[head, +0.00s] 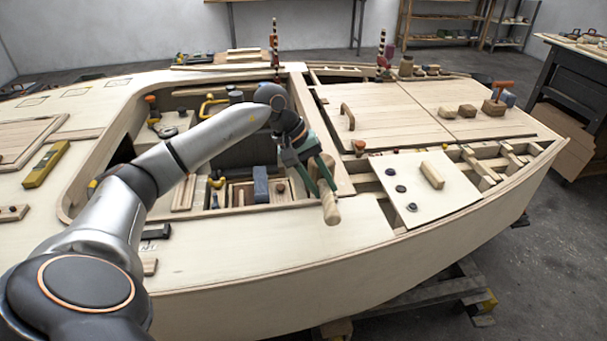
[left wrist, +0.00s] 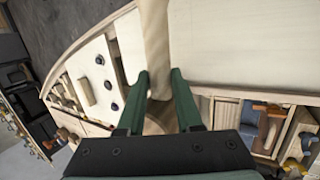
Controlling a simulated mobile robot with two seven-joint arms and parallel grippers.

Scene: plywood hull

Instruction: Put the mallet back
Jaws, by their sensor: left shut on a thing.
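My left gripper (head: 325,188) is shut on the mallet (head: 331,210), a pale wooden piece, above the deck strip to the right of the open cockpit well. In the head view part of the mallet hangs below the green fingers, and the fingers hide its middle. In the left wrist view the mallet (left wrist: 155,45) runs up from between the green fingertips (left wrist: 158,85) to the top edge. I cannot tell its head from its handle for certain. My right gripper is in neither view.
The cockpit well holds a divided wooden tray (head: 240,183) with a blue block (head: 261,184). A yellow level (head: 46,164) lies on the left deck. A loose panel (head: 412,185) with dark round pieces and a wooden block lies right. The near deck is mostly clear.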

